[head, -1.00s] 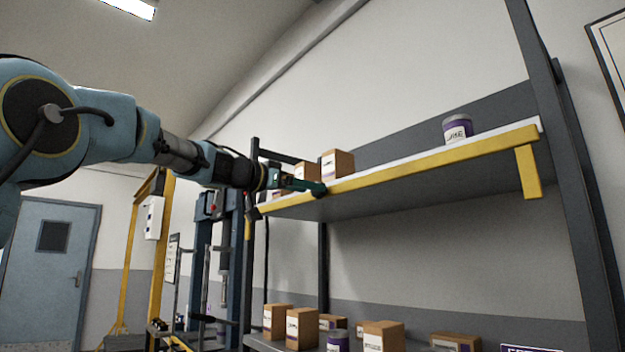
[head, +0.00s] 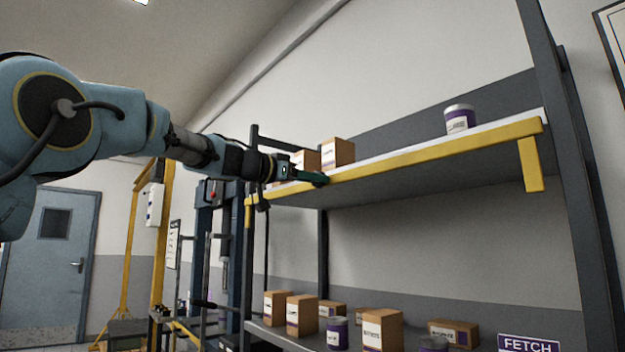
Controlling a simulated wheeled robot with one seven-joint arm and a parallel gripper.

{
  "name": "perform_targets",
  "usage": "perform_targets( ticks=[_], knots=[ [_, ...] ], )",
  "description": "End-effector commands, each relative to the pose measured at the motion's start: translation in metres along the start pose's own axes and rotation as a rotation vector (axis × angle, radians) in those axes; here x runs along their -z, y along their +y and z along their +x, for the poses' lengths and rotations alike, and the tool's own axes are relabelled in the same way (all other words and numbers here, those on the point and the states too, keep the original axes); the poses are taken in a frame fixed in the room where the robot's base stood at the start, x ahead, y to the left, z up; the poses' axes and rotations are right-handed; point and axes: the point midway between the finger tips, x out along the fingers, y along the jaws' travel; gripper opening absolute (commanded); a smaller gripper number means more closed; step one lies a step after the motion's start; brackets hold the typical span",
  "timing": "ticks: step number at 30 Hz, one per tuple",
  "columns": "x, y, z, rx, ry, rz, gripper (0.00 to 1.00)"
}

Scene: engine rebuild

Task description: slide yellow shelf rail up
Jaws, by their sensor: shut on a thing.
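The yellow shelf rail (head: 440,154) runs along the front edge of the upper shelf, with a short yellow piece hanging down at each end. It slopes up to the right in the picture. My gripper (head: 318,179) is at the rail's left part, shut on the rail. Its fingers cover a small stretch of the rail there. Cardboard boxes (head: 338,152) and a purple-and-white can (head: 459,119) stand on the upper shelf behind the rail.
The lower shelf (head: 290,340) holds several boxes (head: 382,330) and purple cans (head: 337,332). Dark uprights (head: 575,200) frame the rack. A yellow frame (head: 163,240) and a blue door (head: 62,262) are at the left. Space between the shelves is free.

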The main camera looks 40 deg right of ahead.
Motion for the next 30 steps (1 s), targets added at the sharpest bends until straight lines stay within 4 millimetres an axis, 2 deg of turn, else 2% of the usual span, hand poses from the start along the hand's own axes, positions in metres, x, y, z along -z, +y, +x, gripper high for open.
perform_targets(
  ticks=[1,7,30],
  knots=[
    [0.0001,0.0002,0.0,0.0,0.0,0.0,0.23],
    [0.0001,0.0002,0.0,-0.001,0.0,0.0,0.01],
    [0.0001,0.0003,0.0,-0.001,0.0,0.0,0.0]
  ],
)
